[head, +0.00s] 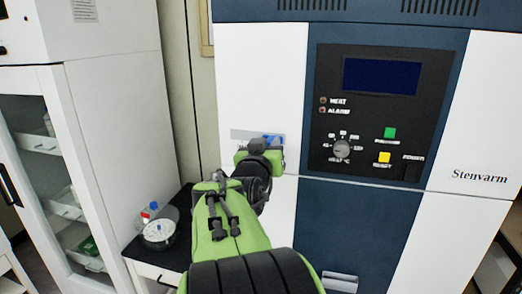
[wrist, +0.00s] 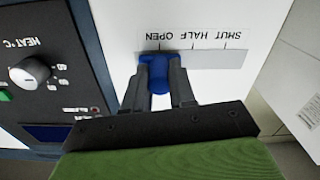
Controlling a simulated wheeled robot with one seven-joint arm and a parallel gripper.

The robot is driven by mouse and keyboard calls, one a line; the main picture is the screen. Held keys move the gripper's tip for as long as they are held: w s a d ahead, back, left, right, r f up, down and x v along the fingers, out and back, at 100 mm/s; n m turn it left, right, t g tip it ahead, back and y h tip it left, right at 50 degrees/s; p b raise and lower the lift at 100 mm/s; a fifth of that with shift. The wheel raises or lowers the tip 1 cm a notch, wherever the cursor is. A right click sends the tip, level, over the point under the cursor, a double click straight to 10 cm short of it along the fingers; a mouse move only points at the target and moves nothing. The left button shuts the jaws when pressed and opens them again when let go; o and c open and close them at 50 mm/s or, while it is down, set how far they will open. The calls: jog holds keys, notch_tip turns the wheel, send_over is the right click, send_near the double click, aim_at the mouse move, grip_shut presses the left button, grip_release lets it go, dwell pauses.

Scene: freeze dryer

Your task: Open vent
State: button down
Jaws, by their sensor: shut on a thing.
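The vent is a blue slider (wrist: 159,74) on a pale grey strip (wrist: 215,58) on the white front panel. The strip has SHUT, HALF and OPEN marks. In the wrist view the slider sits at the OPEN mark, at the strip's left end. My gripper (wrist: 159,88) is shut on the slider, one dark finger on each side. In the head view a bit of the blue slider (head: 273,139) shows just above my gripper (head: 260,150), at the right end of the strip (head: 242,133).
The dark control panel (head: 380,112) with its screen, heat knob (head: 342,149) and green and yellow buttons is right of my gripper in the head view.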

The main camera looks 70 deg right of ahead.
jog(key=c, duration=0.9)
grip_release()
jog(key=shift+s, duration=0.3)
jog(key=shift+w, duration=0.1)
jog(key=s+a+b, duration=0.1)
jog(key=a, duration=0.4)
jog(key=a+b, duration=0.1)
jog(key=a, duration=0.4)
jog(key=s+a+b, duration=0.1)
jog(key=a+b, duration=0.1)
jog(key=a, duration=0.3)
jog(key=shift+s+a, duration=0.25)
jog(key=shift+s, duration=0.05)
